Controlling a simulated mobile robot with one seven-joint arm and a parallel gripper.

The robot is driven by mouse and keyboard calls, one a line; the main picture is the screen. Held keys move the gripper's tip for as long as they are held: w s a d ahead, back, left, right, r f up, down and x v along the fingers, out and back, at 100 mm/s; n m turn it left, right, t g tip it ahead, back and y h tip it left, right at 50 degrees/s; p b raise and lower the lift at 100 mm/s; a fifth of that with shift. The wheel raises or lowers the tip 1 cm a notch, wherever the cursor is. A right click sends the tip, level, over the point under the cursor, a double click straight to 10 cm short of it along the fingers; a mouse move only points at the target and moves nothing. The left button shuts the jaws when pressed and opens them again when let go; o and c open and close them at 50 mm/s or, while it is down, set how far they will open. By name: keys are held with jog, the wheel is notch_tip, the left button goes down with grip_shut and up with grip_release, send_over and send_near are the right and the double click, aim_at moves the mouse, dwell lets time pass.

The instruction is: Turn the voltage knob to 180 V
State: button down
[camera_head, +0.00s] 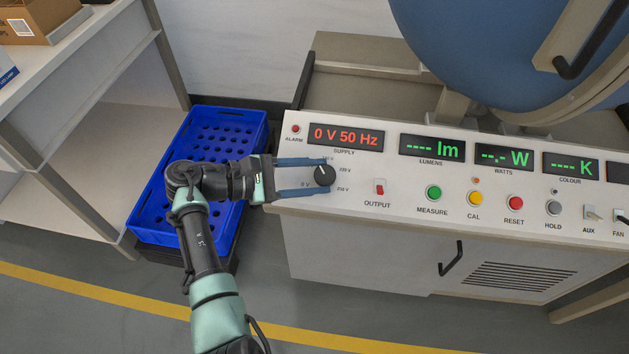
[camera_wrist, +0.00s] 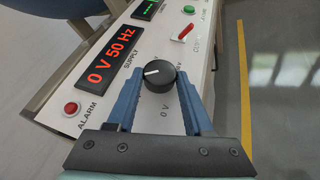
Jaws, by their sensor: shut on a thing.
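The black voltage knob (camera_head: 324,175) is on the white sloping panel, below the red supply display (camera_head: 346,136), which reads 0 V 50 Hz. Labels ring the knob; the 0 V mark lies at its left. My gripper (camera_head: 322,175) reaches in from the left with its blue fingers on both sides of the knob, shut on it. In the wrist view the knob (camera_wrist: 159,76) sits between the fingertips, and its white pointer line points left. Part of the dial marking is hidden by the fingers.
The red alarm lamp (camera_head: 296,129) is at the panel's upper left. The red output switch (camera_head: 380,187) and the green measure button (camera_head: 433,193) are right of the knob. A blue crate (camera_head: 150,215) stands below my arm, and a large blue sphere (camera_head: 480,50) is behind the panel.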

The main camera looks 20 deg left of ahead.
jog(key=m+g+b, duration=0.3)
jog(key=b, duration=0.1)
jog(key=shift+w+a+f+m+g+h, duration=0.1)
jog(key=shift+w+a+m+g+h, duration=0.05)
jog(key=shift+w+m+g+h, duration=0.25)
jog(key=m+g+b, duration=0.1)
jog(key=b, duration=0.1)
jog(key=m+g+b, duration=0.1)
jog(key=g+b, duration=0.1)
jog(key=shift+w+r+b, duration=0.1)
jog(key=shift+r+b, duration=0.1)
jog(key=shift+b, duration=0.15)
jog(key=shift+r+m+g+b, duration=0.1)
jog(key=shift+m+g+b, duration=0.3)
jog(key=shift+m+b, duration=0.3)
jog(key=shift+c, duration=1.4)
grip_release()
jog(key=shift+r, duration=0.15)
